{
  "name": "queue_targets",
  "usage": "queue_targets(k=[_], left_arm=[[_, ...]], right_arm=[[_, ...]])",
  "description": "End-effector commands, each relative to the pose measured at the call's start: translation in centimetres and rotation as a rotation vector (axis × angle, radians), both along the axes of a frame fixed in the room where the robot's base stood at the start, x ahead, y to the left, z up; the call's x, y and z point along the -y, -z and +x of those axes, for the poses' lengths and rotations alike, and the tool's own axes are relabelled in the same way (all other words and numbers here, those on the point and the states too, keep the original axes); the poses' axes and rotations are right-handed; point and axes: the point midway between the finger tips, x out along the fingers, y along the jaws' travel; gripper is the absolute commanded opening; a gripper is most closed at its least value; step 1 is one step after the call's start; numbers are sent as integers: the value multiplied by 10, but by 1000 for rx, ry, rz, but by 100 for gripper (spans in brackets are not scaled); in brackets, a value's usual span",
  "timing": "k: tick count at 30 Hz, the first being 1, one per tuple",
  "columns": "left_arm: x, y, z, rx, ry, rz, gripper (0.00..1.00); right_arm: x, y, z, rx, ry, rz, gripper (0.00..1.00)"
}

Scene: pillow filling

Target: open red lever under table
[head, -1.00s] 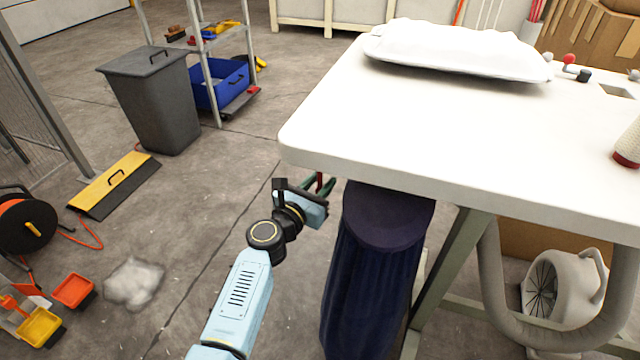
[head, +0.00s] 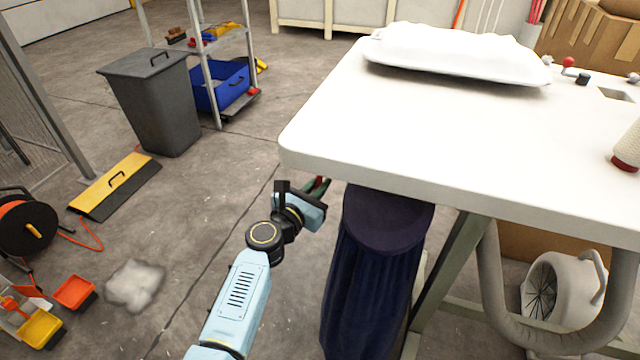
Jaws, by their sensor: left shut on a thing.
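My left gripper (head: 318,196) is at the left edge of the white table (head: 400,150), just below the tabletop and beside the dark blue cylinder. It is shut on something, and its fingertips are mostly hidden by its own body. A small bit of red and green shows right at the fingers, under the table edge. This is likely the red lever (head: 321,183), but most of it is hidden. My right gripper is not in view.
A dark blue cloth-covered cylinder (head: 365,270) stands under the table edge, close to my left gripper. A white pillow (head: 455,55) lies on the table. A grey blower with a hose (head: 565,290) is under the table.

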Motion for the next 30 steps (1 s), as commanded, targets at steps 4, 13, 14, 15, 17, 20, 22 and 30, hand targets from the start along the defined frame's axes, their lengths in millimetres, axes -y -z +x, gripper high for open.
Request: queue_targets(k=[4, 13, 14, 15, 17, 20, 22, 30], left_arm=[[-4, -2, 1, 30, 1, 98, 0], [-12, -4, 3, 98, 1, 311, 0], [-12, -4, 4, 105, 1, 329, 0], [-13, -5, 4, 113, 1, 353, 0], [-14, -5, 4, 123, 1, 384, 0], [-16, -6, 5, 137, 1, 429, 0], [-16, -6, 5, 146, 1, 453, 0], [-18, -6, 5, 160, 1, 497, 0]], right_arm=[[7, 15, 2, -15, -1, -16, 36], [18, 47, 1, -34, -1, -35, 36], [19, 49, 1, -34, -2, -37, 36], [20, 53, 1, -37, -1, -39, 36], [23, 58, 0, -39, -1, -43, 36], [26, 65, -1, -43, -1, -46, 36], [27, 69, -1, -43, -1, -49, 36], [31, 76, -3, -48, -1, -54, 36]])
